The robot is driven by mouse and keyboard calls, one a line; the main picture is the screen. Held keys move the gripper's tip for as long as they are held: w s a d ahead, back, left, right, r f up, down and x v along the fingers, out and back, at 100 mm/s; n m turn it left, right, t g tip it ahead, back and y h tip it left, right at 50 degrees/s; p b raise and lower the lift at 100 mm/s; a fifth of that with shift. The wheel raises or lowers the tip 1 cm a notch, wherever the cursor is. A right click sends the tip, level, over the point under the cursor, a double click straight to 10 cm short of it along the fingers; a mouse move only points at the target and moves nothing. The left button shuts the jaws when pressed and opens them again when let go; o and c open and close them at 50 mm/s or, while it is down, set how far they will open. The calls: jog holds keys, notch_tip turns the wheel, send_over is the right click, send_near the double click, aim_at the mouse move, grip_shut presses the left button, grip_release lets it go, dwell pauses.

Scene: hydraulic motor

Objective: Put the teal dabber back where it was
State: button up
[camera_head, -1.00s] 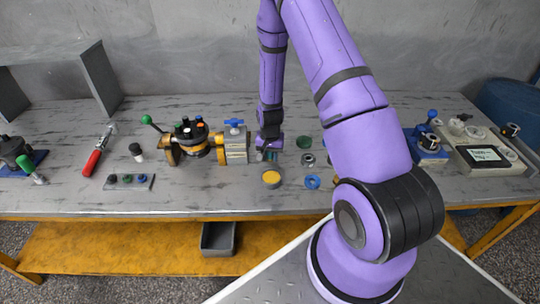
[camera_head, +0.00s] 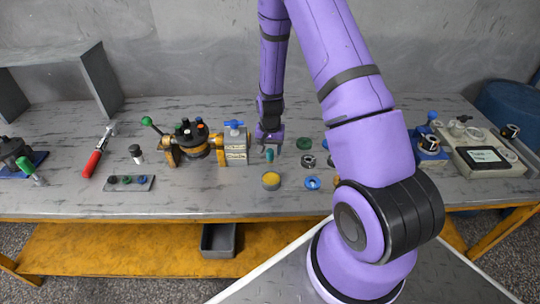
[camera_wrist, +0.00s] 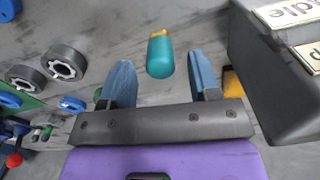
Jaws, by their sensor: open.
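The teal dabber (camera_head: 269,155) stands on the bench just right of the grey labelled block, behind a round pot with a yellow top (camera_head: 271,179). In the wrist view the dabber (camera_wrist: 160,57) shows a teal body and a yellow end, just beyond the gap between my blue fingertips. My gripper (camera_head: 270,145) is open and empty, close behind the dabber and apart from it. In the wrist view the two fingers of my gripper (camera_wrist: 163,75) are spread with clear space between them.
The grey block (camera_head: 236,150) with a blue valve handle stands close left of my gripper. A small rack (camera_head: 130,183) lies farther left.

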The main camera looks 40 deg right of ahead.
notch_tip(320, 180, up, 8)
jog(key=shift+f, duration=0.1)
notch_tip(320, 180, up, 13)
jog(key=n+t, duration=0.1)
jog(key=n, duration=0.1)
send_over(270, 151)
jog(key=s+a, duration=0.1)
jog(key=a, duration=0.3)
jog(key=s+a+r+n+t, duration=0.1)
jog(key=s+a+r, duration=0.15)
jog(key=r, duration=0.35)
jog(key=s+a+r+n+t, duration=0.1)
jog(key=s+r, duration=0.2)
jog(key=r, duration=0.3)
jog(key=s+a+r+n+t, duration=0.1)
jog(key=s+r, duration=0.4)
jog(key=s, duration=0.5)
jog(key=s+a+r+n+t, duration=0.1)
jog(key=s+a+r+n, duration=0.2)
jog(key=s+r, duration=0.3)
jog(key=s+a, duration=0.1)
jog(key=s, duration=0.2)
jog(key=shift+s+a+r+n, duration=0.15)
jog(key=shift+s+r+n, duration=0.15)
jog(key=shift+s, duration=0.1)
